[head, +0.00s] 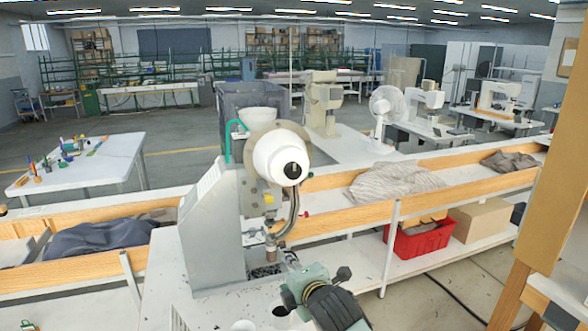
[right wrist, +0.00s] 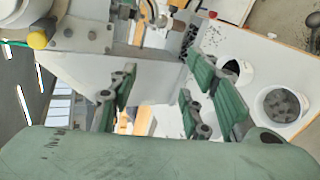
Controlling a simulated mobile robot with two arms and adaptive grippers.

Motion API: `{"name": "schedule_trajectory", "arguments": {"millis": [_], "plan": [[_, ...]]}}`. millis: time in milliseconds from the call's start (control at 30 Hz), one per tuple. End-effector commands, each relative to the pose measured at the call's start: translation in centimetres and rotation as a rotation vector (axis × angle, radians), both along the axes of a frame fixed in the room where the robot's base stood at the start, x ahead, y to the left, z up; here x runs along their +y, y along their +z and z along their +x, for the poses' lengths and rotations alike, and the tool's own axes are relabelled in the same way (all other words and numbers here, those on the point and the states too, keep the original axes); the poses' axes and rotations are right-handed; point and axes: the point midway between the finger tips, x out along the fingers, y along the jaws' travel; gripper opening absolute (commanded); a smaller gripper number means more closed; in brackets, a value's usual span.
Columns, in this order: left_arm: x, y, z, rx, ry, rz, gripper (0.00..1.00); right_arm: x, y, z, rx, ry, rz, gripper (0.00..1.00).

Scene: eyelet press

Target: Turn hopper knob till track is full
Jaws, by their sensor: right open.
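The eyelet press (head: 215,225) stands on the bench in the middle of the head view. Its front carries a round white housing with a dark centre (head: 291,170), under a white bowl-shaped hopper (head: 258,114). A curved metal track (head: 293,212) runs down from the housing to the press head. I cannot tell how full the track is, nor clearly which part is the hopper knob. My right gripper (head: 305,270) is low in front of the press, below the housing and apart from it. In the right wrist view the gripper (right wrist: 160,95) is open, with nothing between its green pads.
A cup of dark small pieces (right wrist: 282,105) and a white cup (right wrist: 232,73) are beside the gripper. Dark bits lie scattered on the bench. Wooden-edged troughs with cloth (head: 100,236) flank the press; a red crate (head: 418,240) is at the right.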

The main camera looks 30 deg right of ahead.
Motion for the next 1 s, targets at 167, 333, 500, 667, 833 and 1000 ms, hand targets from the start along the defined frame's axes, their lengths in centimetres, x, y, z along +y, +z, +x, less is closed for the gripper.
{"name": "schedule_trajectory", "arguments": {"millis": [167,333,500,667,833,1000], "plan": [[0.1,0.7,-0.3,0.006,0.002,0.001,0.67,-3.6,14.3,3.1,-0.170,0.075,-0.436,0.44],[0.9,0.9,-1.0,0.017,0.004,0.012,0.67,-5.1,20.5,3.3,-0.226,0.079,-0.656,0.44],[1.4,1.5,-1.3,0.022,0.006,0.018,0.67,-5.7,21.9,4.4,-0.232,0.078,-0.703,0.44],[1.4,2.7,-1.3,0.021,0.006,0.017,0.67,-6.3,21.9,6.8,-0.232,0.078,-0.699,0.44],[1.2,3.8,-1.1,0.017,0.004,0.016,0.67,-7.0,21.8,9.1,-0.233,0.079,-0.698,0.44],[1.0,4.3,-0.9,0.013,0.002,0.013,0.67,-7.4,21.6,10.5,-0.232,0.079,-0.698,0.44]]}}
